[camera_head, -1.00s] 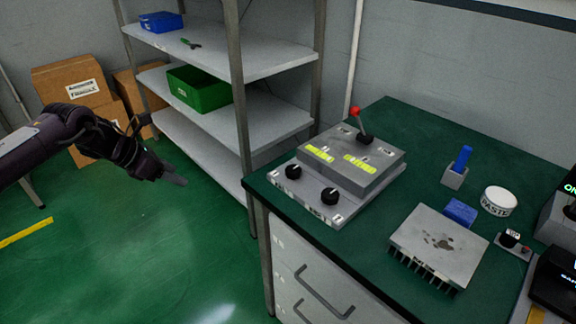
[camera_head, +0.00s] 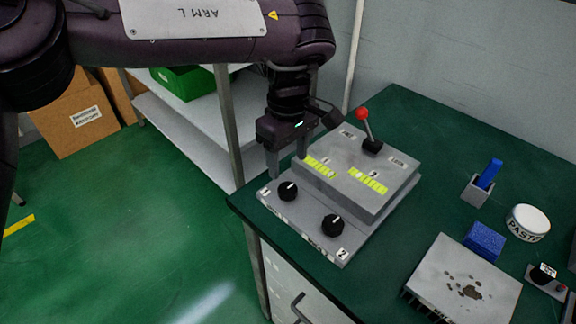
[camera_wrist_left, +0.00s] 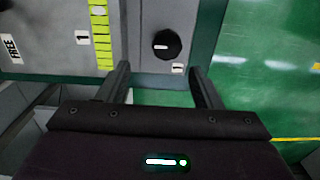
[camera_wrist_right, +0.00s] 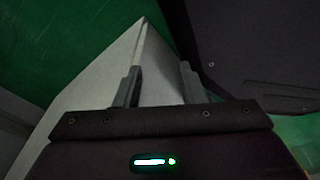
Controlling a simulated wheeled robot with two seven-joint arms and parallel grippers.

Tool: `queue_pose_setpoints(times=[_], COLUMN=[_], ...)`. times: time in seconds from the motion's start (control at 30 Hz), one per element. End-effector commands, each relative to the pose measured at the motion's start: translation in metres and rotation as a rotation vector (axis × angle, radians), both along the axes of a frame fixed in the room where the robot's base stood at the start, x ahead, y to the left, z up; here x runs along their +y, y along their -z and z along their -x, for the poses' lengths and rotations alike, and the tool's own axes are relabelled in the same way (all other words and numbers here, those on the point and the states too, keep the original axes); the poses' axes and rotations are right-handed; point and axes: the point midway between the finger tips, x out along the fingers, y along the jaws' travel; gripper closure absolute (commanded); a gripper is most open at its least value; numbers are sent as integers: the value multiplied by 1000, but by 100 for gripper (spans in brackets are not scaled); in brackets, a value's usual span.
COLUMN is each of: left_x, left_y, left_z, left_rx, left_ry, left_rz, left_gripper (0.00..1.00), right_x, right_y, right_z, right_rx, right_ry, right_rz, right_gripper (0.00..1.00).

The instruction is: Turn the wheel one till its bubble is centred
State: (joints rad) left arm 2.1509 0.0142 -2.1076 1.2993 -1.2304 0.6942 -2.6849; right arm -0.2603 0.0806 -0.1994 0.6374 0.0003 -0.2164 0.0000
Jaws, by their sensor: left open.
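The grey levelling fixture (camera_head: 361,179) sits on the bench. Wheel one, a black knob with a white pointer mark (camera_head: 288,191), is at its front left beside label 1; it also shows in the left wrist view (camera_wrist_left: 167,43). Wheel two (camera_head: 333,225) is to the right. My left gripper (camera_head: 288,165) is open and empty, pointing down just behind and above wheel one, apart from it. My right gripper (camera_wrist_right: 158,85) is open and empty.
A red-topped lever (camera_head: 363,115) stands at the fixture's back. A finned metal block (camera_head: 462,285), blue sponge (camera_head: 485,241) and paste tub (camera_head: 527,223) are to the right. Shelving (camera_head: 180,135) stands behind left. A pale panel (camera_wrist_right: 150,75) shows beyond my right gripper.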

Motion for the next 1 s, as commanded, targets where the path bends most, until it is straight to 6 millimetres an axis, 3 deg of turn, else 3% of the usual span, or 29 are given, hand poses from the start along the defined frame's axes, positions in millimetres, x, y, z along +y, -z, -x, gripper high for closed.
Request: queue_pose_setpoints(times=[0.2, 0.33, 0.47, 0.67, 0.83, 1.0], left_x=[1, 1, 1, 1, 1, 1], left_y=[34, 53, 67, 74, 74, 73], left_z=[1, 1, 1, 1, 1, 1], left_rx=[6, 4, 3, 1, 1, 1], left_ry=[-2, -2, -4, -3, -3, -3], left_rz=[0, 1, 1, 2, 2, 2], left_gripper=[41, 41, 41, 41, 41, 63], right_x=[-3, -4, -3, 0, 0, -1], right_y=[7, 8, 7, 4, 4, 5], right_z=[52, 73, 64, 28, 29, 41], right_rx=[76, 105, 93, 38, 40, 58], right_ry=[0, 0, 0, 0, 0, 0], right_rz=[5, 8, 7, 1, 1, 2], right_gripper=[64, 64, 64, 64, 64, 64])
